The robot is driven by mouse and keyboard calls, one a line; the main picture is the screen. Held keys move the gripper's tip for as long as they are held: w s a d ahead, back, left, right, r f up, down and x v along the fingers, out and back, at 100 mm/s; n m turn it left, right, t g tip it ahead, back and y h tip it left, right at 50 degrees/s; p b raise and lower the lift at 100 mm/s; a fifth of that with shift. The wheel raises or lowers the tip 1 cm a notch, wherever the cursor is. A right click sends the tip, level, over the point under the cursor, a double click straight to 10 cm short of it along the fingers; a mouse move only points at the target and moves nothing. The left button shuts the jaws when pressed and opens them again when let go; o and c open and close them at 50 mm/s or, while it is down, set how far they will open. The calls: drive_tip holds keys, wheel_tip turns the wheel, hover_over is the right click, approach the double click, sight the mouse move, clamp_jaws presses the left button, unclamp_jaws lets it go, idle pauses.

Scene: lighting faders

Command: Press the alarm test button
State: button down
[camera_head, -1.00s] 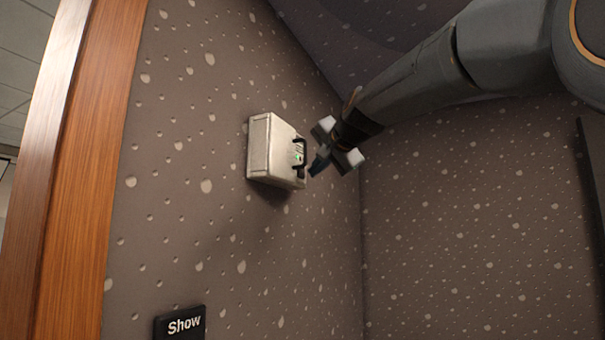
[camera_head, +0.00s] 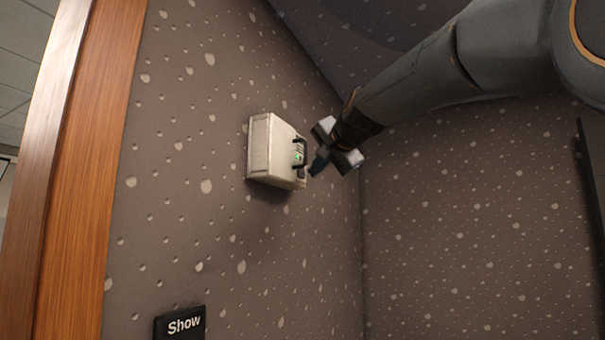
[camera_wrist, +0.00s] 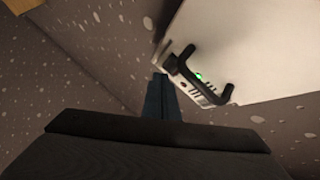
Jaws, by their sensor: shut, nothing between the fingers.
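A cream-white box (camera_head: 273,150) is mounted on the speckled wall, with a black handle-like bar (camera_head: 300,153) and a small green light (camera_head: 298,156) on its front. My gripper (camera_head: 318,165) is shut and empty, its tips just to the right of the box's front, close to the bar's lower end. The wrist view shows the box (camera_wrist: 245,50), the bar (camera_wrist: 205,80) and the green light (camera_wrist: 198,77), with my gripper's fingers (camera_wrist: 160,95) beside the box's lower left edge. I cannot tell whether the tips touch it. No alarm test button can be made out clearly.
A black sign reading "Show" (camera_head: 180,323) is low on the same wall. A wooden frame (camera_head: 85,170) stands at the left. The walls meet in a corner behind my gripper, and a dark panel edge (camera_head: 592,190) is at the far right.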

drive_tip(key=shift+a, duration=0.1)
drive_tip(key=shift+w+a+p, duration=0.15)
drive_tip(key=shift+a+p, duration=0.15)
drive_tip(key=shift+p, duration=0.05)
drive_tip(key=shift+w+a+p, duration=0.1)
drive_tip(key=shift+a+p, duration=0.25)
idle(0.6)
drive_tip(key=shift+d, duration=0.1)
drive_tip(key=shift+s+d+b, duration=0.25)
drive_tip(key=shift+d+b, duration=0.35)
drive_tip(key=shift+b, duration=0.05)
drive_tip(key=shift+d, duration=0.1)
drive_tip(key=shift+s+d+b, duration=0.3)
drive_tip(key=shift+d+b, duration=0.25)
drive_tip(key=shift+d, duration=0.2)
drive_tip(key=shift+s+d+b, duration=0.3)
drive_tip(key=shift+d+b, duration=0.3)
drive_tip(key=shift+d, duration=0.2)
drive_tip(key=shift+s+d+b, duration=0.3)
drive_tip(key=shift+d+b, duration=0.25)
drive_tip(key=shift+d, duration=0.2)
